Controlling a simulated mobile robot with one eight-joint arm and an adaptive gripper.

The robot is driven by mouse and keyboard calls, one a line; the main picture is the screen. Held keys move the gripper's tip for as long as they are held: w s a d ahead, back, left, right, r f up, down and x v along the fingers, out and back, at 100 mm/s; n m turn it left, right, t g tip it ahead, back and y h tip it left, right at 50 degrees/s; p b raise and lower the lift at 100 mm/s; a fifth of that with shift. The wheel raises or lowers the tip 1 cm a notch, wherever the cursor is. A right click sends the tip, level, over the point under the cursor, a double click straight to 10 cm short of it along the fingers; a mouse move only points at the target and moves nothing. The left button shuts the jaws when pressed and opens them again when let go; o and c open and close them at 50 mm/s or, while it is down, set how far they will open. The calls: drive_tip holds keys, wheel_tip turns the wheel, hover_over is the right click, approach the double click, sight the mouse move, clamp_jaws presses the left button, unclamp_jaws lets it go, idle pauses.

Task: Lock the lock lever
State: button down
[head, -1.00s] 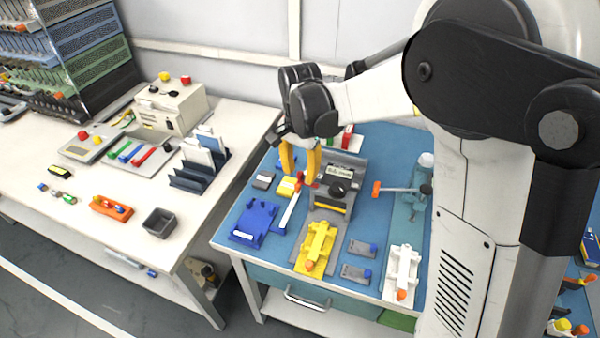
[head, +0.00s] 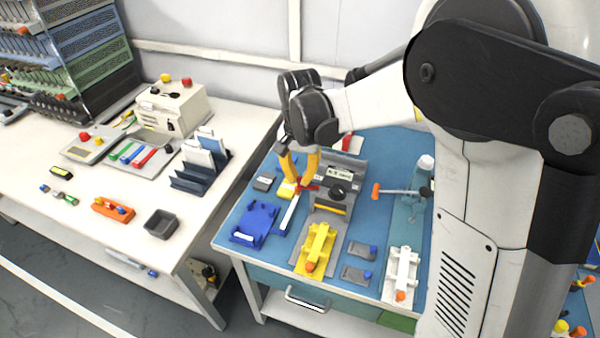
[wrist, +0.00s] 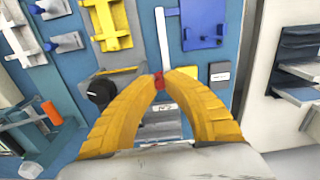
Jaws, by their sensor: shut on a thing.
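The lock lever is a thin white bar (head: 289,213) with a red end, at the left side of a grey fixture (head: 349,172) with a black knob on the blue-topped bench. The bar also shows in the wrist view (wrist: 163,40), running away from the fingertips. My gripper (head: 298,187) has its yellow fingers brought together low over the red end. In the wrist view my gripper (wrist: 159,80) is shut on this red end, which shows between the tips. The fingers hide part of the fixture.
A blue plate fixture (head: 255,225) lies left of the bar. A yellow clamp (head: 318,246) stands in front of the grey fixture. The black knob (head: 338,192) is close to the right of the fingers. A small yellow block (head: 286,189) lies just left.

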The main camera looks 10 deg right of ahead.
drive_tip(key=s+n, duration=0.1)
drive_tip(key=n, duration=0.2)
drive_tip(key=s+n+p, duration=0.1)
drive_tip(key=n, duration=0.3)
drive_tip(key=s+d+n, duration=0.1)
drive_tip(key=s+n, duration=0.1)
drive_tip(key=n, duration=0.1)
drive_tip(key=shift+n+p, duration=0.35)
drive_tip(key=shift+n, duration=0.05)
idle(0.4)
drive_tip(key=c, duration=1.4)
unclamp_jaws()
wheel_tip(320, 180, up, 12)
